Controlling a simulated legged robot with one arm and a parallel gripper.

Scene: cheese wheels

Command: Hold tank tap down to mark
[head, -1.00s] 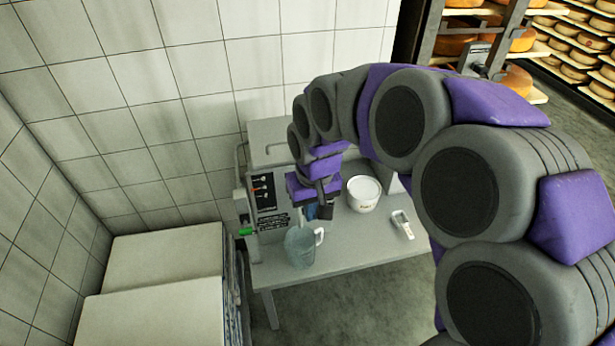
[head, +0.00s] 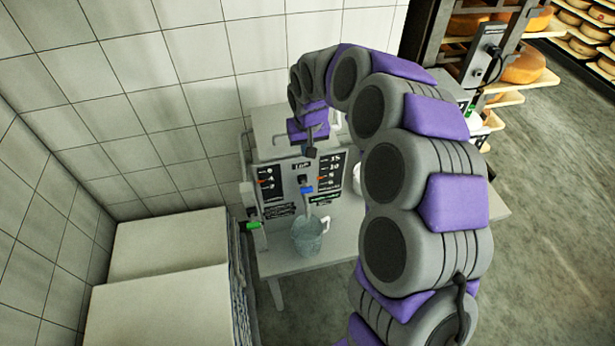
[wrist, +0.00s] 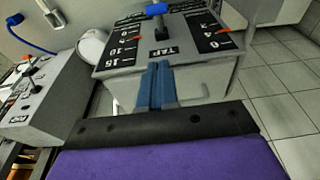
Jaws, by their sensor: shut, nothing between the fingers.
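The grey tank (head: 288,180) has a front panel marked TAP, with black scales and orange pointers on either side. Its blue tap lever (head: 306,190) sits on a dark stem between the scales. It also shows at the top of the wrist view (wrist: 156,9). A clear jug (head: 306,241) with a white handle stands below the spout; I cannot tell its level. My gripper (head: 311,153) is shut and empty, above and apart from the lever. In the wrist view, its blue fingers (wrist: 158,72) are together, pointing toward the panel.
A green-handled fitting (head: 252,225) is at the tank's left. Pale stacked boxes (head: 160,290) stand left of the table (head: 285,268). A white tub is partly hidden behind my arm. Cheese shelves (head: 520,70) are at the back right, with open floor before them.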

